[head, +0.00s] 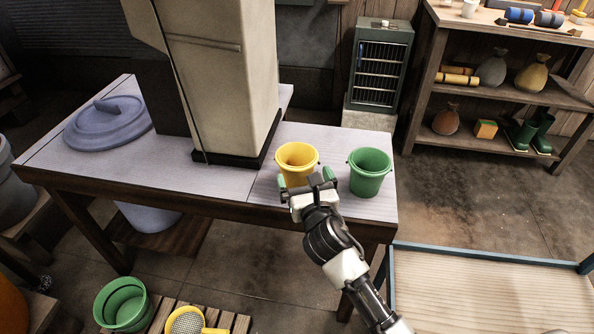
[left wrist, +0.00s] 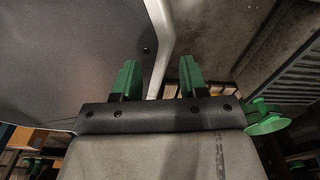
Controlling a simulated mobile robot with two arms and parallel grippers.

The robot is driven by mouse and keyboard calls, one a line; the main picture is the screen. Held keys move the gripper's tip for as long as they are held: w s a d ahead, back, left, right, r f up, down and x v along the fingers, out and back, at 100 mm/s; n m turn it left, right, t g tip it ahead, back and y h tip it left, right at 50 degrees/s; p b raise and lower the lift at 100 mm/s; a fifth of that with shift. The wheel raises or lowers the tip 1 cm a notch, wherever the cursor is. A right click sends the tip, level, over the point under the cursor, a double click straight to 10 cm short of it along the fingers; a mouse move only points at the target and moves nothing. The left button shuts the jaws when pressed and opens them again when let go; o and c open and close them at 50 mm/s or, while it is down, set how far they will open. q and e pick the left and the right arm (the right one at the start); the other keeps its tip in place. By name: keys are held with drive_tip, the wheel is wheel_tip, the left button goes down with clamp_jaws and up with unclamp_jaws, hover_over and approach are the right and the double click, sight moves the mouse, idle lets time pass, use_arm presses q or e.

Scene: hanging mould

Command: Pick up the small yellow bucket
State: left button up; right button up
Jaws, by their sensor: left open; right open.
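The small yellow bucket (head: 297,158) stands upright on the wooden table, near its front edge. My right gripper (head: 306,181) is open in front of the bucket, its green-tipped fingers pointing towards it. The fingers overlap the bucket's lower part in the head view, and I cannot tell whether they touch it. The bucket's lower part is partly hidden by the gripper. My left gripper (left wrist: 158,77) shows only in the left wrist view, open with nothing between its fingers. The yellow bucket is not visible there.
A green bucket (head: 370,174) stands just right of the yellow one. A tall beige machine column (head: 222,80) rises behind left on the table (head: 100,172), beside a blue-grey lid (head: 106,124). Another green bucket (head: 122,306) and a yellow sieve (head: 186,322) are low in front.

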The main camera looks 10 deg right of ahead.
sight(301, 174)
drive_tip(key=w, duration=0.5)
drive_tip(key=shift+a+f+b, duration=0.15)
drive_tip(key=shift+f+b, duration=0.2)
drive_tip(key=shift+b, duration=0.05)
drive_tip(key=shift+w, duration=0.45)
use_arm(q)
drive_tip(key=shift+t, duration=0.3)
drive_tip(key=w, duration=0.3)
drive_tip(key=w+r, duration=0.1)
drive_tip(key=shift+w+d, duration=0.3)
use_arm(e)
drive_tip(key=c, duration=0.6)
drive_tip(key=shift+r, duration=0.1)
